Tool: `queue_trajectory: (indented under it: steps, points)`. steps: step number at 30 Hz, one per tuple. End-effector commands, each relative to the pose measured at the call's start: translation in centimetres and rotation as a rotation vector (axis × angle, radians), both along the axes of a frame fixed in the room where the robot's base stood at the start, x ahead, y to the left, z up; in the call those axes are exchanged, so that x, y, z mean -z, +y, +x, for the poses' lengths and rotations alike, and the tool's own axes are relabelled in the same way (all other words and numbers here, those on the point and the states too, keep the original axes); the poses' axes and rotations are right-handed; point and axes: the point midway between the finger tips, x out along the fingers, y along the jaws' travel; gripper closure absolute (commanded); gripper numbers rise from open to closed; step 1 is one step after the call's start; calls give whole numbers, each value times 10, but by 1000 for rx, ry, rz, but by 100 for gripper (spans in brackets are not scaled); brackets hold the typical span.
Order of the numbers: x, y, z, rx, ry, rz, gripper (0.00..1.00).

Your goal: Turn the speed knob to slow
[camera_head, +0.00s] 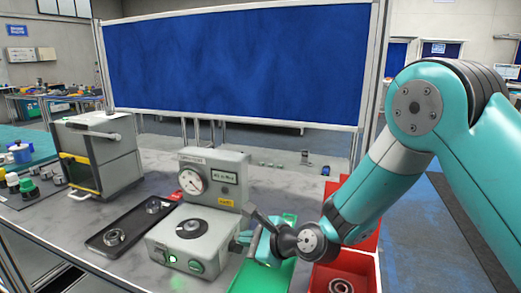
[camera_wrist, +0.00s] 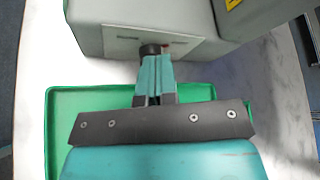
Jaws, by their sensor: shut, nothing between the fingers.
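The grey machine (camera_head: 217,243) stands on the table with a dial gauge, a small display and a round black disc on top. In the wrist view, a small dark knob (camera_wrist: 150,49) sticks out of a pale plate (camera_wrist: 185,46) on the machine's side, with a small red mark beside it. I take this as the speed knob; its setting cannot be read. My gripper (camera_wrist: 154,58) is shut, its teal fingertips right at the knob; I cannot tell whether they touch it. In the head view my gripper (camera_head: 245,238) is at the machine's right side, and the knob is hidden there.
A green tray (camera_head: 270,278) lies under my gripper. A red bin (camera_head: 371,283) with a ring part is to its right. A black tray (camera_head: 110,222) with metal parts is left of the machine. A grey box-like unit (camera_head: 120,165) stands further left.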

Motion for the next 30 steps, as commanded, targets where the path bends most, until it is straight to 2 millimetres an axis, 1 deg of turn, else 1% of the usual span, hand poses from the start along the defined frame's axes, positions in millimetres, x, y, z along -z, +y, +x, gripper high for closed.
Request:
queue_trajectory:
  steps: [2,6,30]
  points:
    - [-1,5,1,-2,0,-1,100]
    - [0,7,2,0,-1,-1,100]
    - [5,6,2,-1,1,-3,100]
